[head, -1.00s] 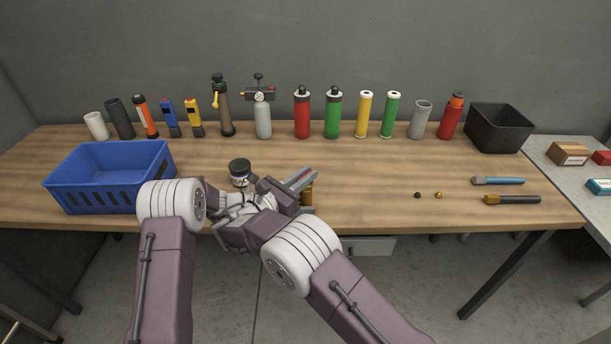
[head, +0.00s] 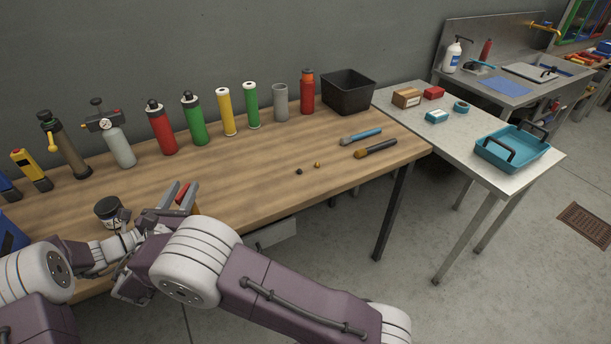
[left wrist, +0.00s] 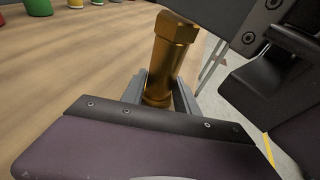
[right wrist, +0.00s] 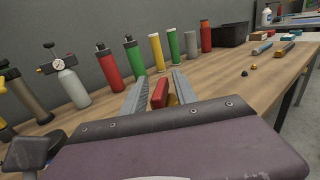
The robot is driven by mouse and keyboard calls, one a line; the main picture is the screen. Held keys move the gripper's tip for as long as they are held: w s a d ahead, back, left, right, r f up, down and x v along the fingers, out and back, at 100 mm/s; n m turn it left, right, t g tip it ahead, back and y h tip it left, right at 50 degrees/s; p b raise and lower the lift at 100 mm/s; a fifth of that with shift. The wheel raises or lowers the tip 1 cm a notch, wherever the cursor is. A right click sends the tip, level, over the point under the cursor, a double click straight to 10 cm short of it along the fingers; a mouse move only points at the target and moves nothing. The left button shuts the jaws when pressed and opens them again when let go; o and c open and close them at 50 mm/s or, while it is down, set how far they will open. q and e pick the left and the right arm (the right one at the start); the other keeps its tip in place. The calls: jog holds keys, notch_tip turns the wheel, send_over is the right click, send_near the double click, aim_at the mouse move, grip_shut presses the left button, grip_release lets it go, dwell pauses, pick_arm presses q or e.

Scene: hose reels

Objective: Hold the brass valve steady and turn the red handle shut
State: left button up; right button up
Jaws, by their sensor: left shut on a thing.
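The brass valve (left wrist: 173,45) is upright between the fingers of my left gripper (left wrist: 158,98), which is shut on its lower body. In the head view a little brass (head: 196,209) shows beside my right gripper (head: 178,194). The red handle (right wrist: 159,93) lies between the two fingers of my right gripper (right wrist: 160,88), with gaps on both sides, so that gripper is open around it. The red handle also shows in the head view (head: 184,192). My left gripper's fingers are hidden in the head view behind the right arm.
A dark-lidded jar (head: 108,210) stands close to the grippers. Several bottles and tubes line the back, with a black bin (head: 348,93) at their right end. Two brushes (head: 375,148) lie near the right edge. A grey side table (head: 425,100) holds a teal tray (head: 512,150).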

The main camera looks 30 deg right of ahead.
jog(key=shift+s+d+n+t+y, duration=0.1)
jog(key=shift+n+t+y, duration=0.35)
jog(key=shift+y, duration=0.25)
jog(key=v, duration=1.2)
jog(key=w+d+r+m+g+h, duration=0.2)
jog(key=d+m+h, duration=0.1)
jog(key=d, duration=0.6)
jog(key=w+d+r+m+g+h, duration=0.2)
jog(key=d+r+g, duration=0.1)
jog(key=d, duration=0.6)
jog(key=s+d+m+g, duration=0.2)
jog(key=s+d, duration=0.1)
jog(key=d, duration=0.5)
jog(key=s+d+f+m+g+h, duration=0.1)
jog(key=s+d+m+g, duration=0.1)
jog(key=d, duration=0.6)
jog(key=s+m, duration=0.1)
jog(key=s, duration=0.1)
jog(key=shift+s+f+g, duration=0.2)
jog(key=shift+s+g, duration=0.05)
jog(key=shift+g, duration=0.1)
